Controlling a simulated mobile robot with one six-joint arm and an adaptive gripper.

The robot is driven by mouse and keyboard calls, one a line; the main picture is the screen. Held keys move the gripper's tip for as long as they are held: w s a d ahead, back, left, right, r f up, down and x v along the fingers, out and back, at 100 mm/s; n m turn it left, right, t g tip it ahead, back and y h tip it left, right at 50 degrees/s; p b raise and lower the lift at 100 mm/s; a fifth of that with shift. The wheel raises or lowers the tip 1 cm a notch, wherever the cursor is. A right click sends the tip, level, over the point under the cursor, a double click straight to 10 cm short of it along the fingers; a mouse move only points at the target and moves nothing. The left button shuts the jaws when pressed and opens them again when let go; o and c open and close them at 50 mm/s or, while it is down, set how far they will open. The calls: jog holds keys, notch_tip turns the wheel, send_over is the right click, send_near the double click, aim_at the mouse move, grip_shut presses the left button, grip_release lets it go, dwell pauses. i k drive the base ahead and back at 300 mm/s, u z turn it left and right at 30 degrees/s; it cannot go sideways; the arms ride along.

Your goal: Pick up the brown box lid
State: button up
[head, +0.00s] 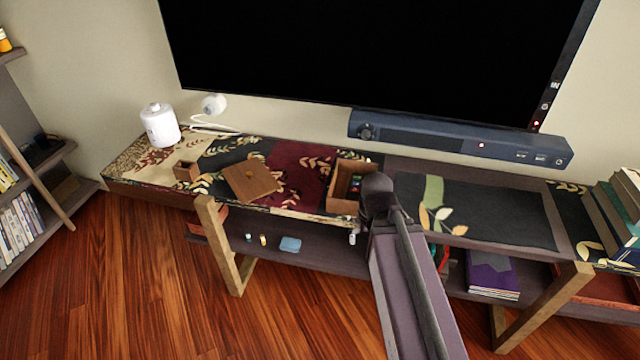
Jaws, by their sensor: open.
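Nothing visible touches the lid.
A small brown box (187,171) sits left of the lid, and a white canister (160,125) stands farther left. A dark soundbar (460,137) and a large screen (370,50) are behind. Small items and a blue cloth (290,244) lie on the lower shelf.

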aim_at(249, 179)
jog(key=k, duration=1.35)
jog(key=u, duration=0.35)
jog(key=i, duration=1.95)
jog(key=z, duration=0.25)
